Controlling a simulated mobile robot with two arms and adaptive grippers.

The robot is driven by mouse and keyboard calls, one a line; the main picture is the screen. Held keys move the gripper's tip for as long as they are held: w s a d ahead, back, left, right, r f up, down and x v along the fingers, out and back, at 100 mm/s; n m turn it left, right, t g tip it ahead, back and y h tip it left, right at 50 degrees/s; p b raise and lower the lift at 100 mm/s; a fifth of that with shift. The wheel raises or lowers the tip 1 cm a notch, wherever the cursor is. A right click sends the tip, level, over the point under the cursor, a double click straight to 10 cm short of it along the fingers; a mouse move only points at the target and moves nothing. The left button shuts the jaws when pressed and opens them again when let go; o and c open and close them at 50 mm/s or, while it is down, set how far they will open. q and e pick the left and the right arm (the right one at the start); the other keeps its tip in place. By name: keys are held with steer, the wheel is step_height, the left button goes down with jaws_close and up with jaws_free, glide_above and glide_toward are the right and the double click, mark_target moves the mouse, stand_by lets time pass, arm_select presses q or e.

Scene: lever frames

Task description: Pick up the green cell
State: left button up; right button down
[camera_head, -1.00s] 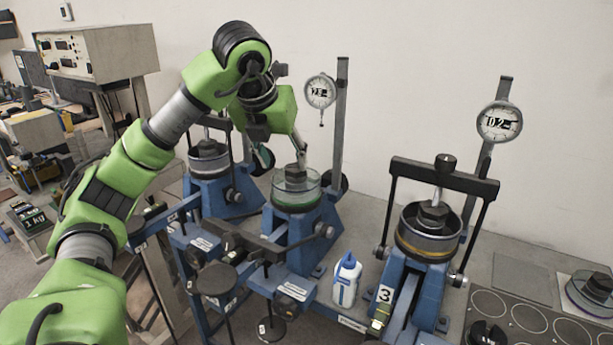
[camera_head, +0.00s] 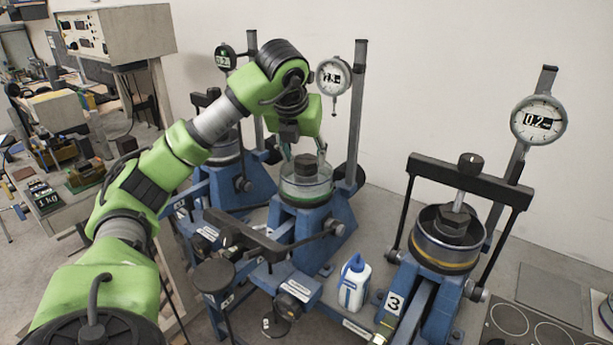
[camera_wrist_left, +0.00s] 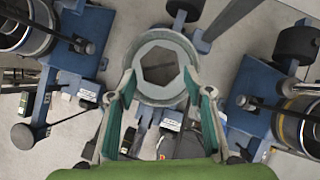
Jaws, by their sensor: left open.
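The green cell (camera_head: 300,193) is a clear round cup with a green band and a dark hexagonal cap, seated on the middle blue lever frame (camera_head: 312,222). My left gripper (camera_head: 305,153) is open just above it, its two fingers pointing down on either side of the cap. In the left wrist view the cell's round rim (camera_wrist_left: 160,98) lies ahead of and between the spread fingertips, with the dark hexagonal cap in its middle. I cannot tell whether either finger touches it. My right gripper is not in view.
A dial gauge (camera_head: 333,76) on a post stands close behind my gripper. Frame 3 holds a yellow-banded cell (camera_head: 442,256) under a black crossbar (camera_head: 468,182). A white-and-blue bottle (camera_head: 354,284) stands between these frames. Another blue frame (camera_head: 228,184) is at the left.

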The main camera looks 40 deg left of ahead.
mark_target(305, 160)
arm_select(q)
steer(key=shift+f, duration=0.2)
steer(key=shift+w+a+f+p, duration=0.15)
steer(key=shift+w+f+p, duration=0.05)
steer(key=shift+f+p, duration=0.1)
steer(key=p+x, duration=0.1)
steer(key=x, duration=0.2)
steer(key=shift+w+a+f, duration=0.1)
steer(key=shift+w+f, duration=0.1)
steer(key=shift+f, duration=0.05)
steer(key=shift+w+f, duration=0.1)
steer(key=shift+f, duration=0.15)
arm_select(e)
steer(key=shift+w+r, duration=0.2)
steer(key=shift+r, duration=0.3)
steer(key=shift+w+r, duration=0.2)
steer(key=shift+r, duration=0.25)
arm_select(q)
steer(key=c, duration=0.3)
jaws_close()
steer(key=shift+w+r, duration=0.1)
